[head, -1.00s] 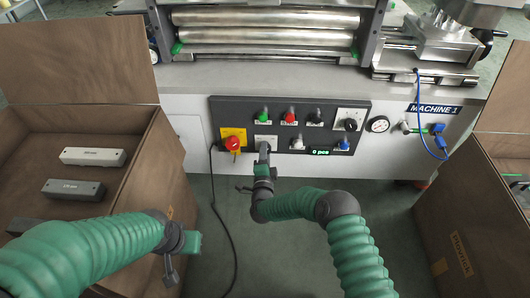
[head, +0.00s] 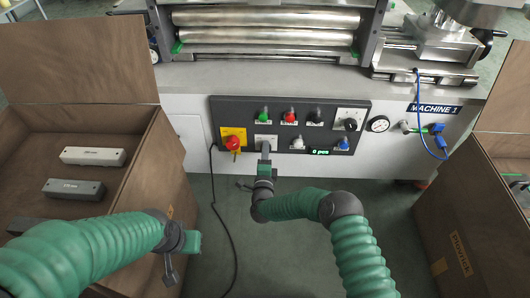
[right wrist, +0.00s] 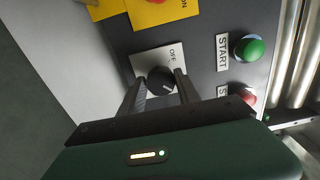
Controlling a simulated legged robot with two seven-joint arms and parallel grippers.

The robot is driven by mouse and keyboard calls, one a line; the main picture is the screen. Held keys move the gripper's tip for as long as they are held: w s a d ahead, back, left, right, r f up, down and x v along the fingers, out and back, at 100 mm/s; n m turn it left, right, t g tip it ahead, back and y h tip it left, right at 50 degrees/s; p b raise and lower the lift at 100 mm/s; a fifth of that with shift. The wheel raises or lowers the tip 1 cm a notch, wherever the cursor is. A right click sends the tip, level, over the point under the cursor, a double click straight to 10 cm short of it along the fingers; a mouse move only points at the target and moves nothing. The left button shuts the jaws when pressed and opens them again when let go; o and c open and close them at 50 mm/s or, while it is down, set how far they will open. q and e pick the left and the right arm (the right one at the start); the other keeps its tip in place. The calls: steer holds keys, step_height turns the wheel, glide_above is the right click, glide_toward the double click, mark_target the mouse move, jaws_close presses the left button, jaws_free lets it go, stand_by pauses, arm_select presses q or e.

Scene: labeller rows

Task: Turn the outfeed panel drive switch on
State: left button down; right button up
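The dark control panel (head: 330,103) is on the front of the machine. In the right wrist view, a black rotary knob (right wrist: 160,80) sits on a pale plate (right wrist: 141,63) with the word OFF beside it; which way it points is unclear. My right gripper (right wrist: 160,88) has its two fingers apart, one on each side of the knob; I cannot tell whether they touch it. In the head view, my right gripper (head: 265,152) reaches the pale plate (head: 261,138) and hides the knob. My left gripper (head: 170,272) hangs low at the left, away from the panel.
A red mushroom button (head: 233,143) on a yellow plate is just left of my right gripper. Green (head: 263,113) and red (head: 290,115) buttons are above. Another black knob (head: 350,125) is at right. Brown boxes (head: 150,150) flank the machine; a black cable (head: 222,215) hangs below.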

steer(key=o, duration=0.4)
steer(key=shift+d+f, duration=0.15)
steer(key=shift+f, duration=0.1)
steer(key=shift+r, duration=0.1)
steer(key=s+p, duration=0.9)
steer(key=s, duration=0.8)
steer(key=shift+a, duration=0.45)
steer(key=shift+w, duration=0.1)
